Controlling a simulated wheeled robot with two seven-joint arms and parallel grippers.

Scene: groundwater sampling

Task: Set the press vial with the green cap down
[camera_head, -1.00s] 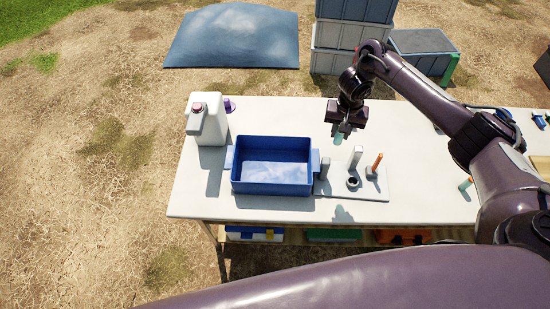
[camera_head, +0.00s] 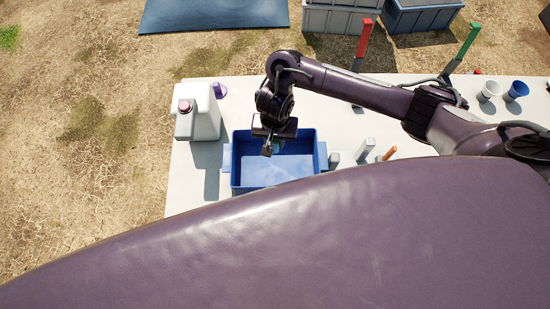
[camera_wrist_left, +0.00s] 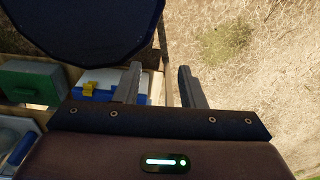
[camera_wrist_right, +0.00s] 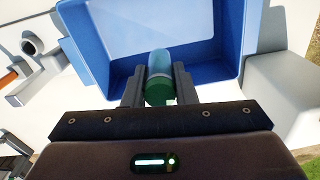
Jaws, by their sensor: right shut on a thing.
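My right gripper (camera_head: 270,146) is above the blue bin (camera_head: 234,185) on the white table. In the right wrist view its jaws (camera_wrist_right: 159,80) are shut on the press vial (camera_wrist_right: 160,62), a clear tube with a green cap (camera_wrist_right: 160,96). The cap is toward my palm and the clear end points away, over the bin's inside. In the head view the vial is mostly hidden by the gripper. My left gripper (camera_wrist_left: 158,84) shows in the left wrist view, open and empty, with a shelf under the table behind it.
A white jug (camera_head: 198,118) stands left of the bin. Two cups, one white (camera_head: 490,90) and one blue (camera_head: 516,91), are at the far right. My purple body hides the table's front.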

